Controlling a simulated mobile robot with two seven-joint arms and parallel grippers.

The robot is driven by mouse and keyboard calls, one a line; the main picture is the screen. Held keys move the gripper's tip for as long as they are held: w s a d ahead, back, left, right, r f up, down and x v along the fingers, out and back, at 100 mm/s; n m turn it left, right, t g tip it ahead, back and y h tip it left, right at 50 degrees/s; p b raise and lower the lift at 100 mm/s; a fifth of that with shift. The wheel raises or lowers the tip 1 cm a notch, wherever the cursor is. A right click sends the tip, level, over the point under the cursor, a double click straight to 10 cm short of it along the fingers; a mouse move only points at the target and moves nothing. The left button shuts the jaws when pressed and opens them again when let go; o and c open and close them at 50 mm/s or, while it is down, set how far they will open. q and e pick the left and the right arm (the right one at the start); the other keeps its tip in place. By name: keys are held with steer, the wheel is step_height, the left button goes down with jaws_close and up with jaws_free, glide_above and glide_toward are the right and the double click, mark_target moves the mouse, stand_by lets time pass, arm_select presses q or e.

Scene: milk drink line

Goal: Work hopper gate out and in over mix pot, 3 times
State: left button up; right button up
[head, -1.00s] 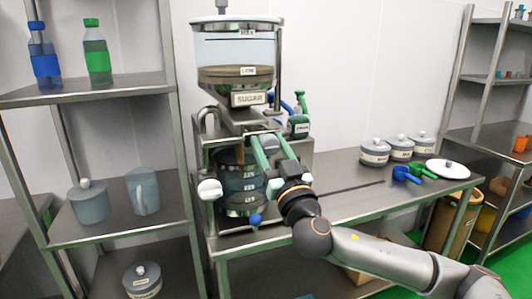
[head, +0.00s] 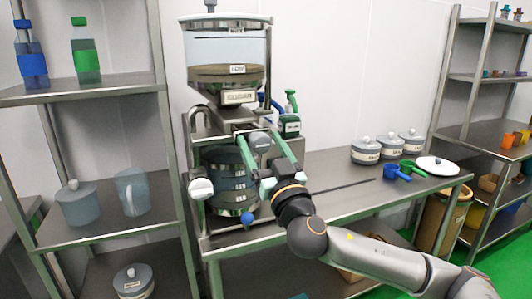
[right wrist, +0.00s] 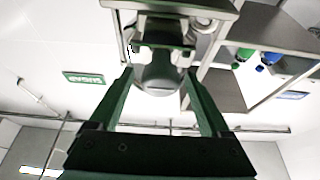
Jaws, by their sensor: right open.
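The hopper (head: 225,45), a clear-walled bin of brownish sugar with a label on its front, stands above the mix pot (head: 228,182). The pot is a dark banded vessel in the stand below, partly hidden by my right gripper. My right gripper (head: 259,137) is open in front of the hopper's outlet, its green fingers pointing toward it. A rounded grey knob, seemingly the gate's handle (head: 261,143), shows between the fingers. It also shows between the fingertips in the right wrist view (right wrist: 160,75). I cannot tell whether they touch it. My left gripper is not in view.
The steel table (head: 335,190) holds several lidded grey jars (head: 366,150), a blue scoop (head: 396,173), a green scoop and a white lid (head: 437,166). A shelf rack (head: 105,232) with bottles and jugs stands left. Green and blue bottles stand close behind the gripper.

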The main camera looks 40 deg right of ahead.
steer(key=shift+s+a+f, duration=0.1)
steer(key=shift+s+f, duration=0.15)
steer(key=shift+f, duration=0.05)
steer(key=b+v, duration=0.2)
steer(key=v, duration=0.3)
steer(key=shift+s+a+f+b, duration=0.1)
steer(key=shift+s+f+b, duration=0.2)
steer(key=p, duration=0.6)
glide_toward(263, 150)
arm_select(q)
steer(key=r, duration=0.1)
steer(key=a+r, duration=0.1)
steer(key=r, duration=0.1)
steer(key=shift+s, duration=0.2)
arm_select(e)
steer(key=shift+s+a, duration=0.3)
steer(key=shift+s, duration=0.5)
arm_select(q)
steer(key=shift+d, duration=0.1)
